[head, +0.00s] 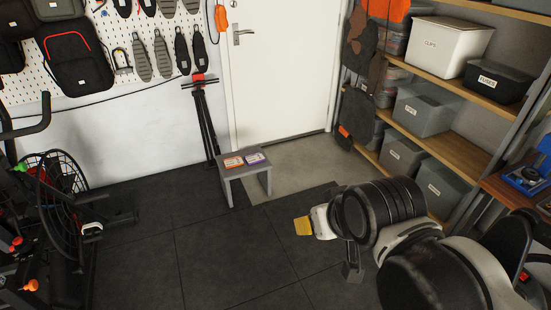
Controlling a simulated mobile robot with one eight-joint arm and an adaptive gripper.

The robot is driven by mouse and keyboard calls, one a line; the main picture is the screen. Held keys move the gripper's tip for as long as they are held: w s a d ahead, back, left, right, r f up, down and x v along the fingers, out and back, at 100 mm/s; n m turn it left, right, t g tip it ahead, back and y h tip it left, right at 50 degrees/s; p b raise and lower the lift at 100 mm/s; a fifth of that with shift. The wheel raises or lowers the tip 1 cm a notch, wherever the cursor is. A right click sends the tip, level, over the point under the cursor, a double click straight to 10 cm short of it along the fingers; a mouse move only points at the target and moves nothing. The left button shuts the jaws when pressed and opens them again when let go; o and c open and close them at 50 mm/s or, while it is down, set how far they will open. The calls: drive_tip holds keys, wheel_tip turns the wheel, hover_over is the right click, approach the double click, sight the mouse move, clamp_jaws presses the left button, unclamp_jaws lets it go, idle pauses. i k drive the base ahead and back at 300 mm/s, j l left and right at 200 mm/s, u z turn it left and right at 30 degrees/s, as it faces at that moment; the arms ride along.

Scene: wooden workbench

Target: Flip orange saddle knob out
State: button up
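An exercise bike (62,200) with a dark wire-guarded wheel stands at the left edge, partly cut off by the frame. An orange knob (31,285) shows low on its frame at the bottom left. A smaller red-orange part (17,243) sits above it. I cannot tell which one belongs to the saddle, or which way either is turned. My arm enters from the bottom right. My gripper (322,232) is at its far end, near the picture's middle, well to the right of the bike and touching nothing visible. A yellow part shows at its tip. Its finger opening is unclear.
A small grey stool (246,165) with two cards stands before the white door (280,70). A black folded stand (205,120) leans on the wall. Shelves with bins (425,110) line the right. Dark floor mats (215,250) between bike and arm are clear.

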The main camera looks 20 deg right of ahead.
sight(33, 285)
drive_tip(key=u, duration=1.55)
drive_tip(key=i+l, duration=0.1)
drive_tip(key=i, duration=0.95)
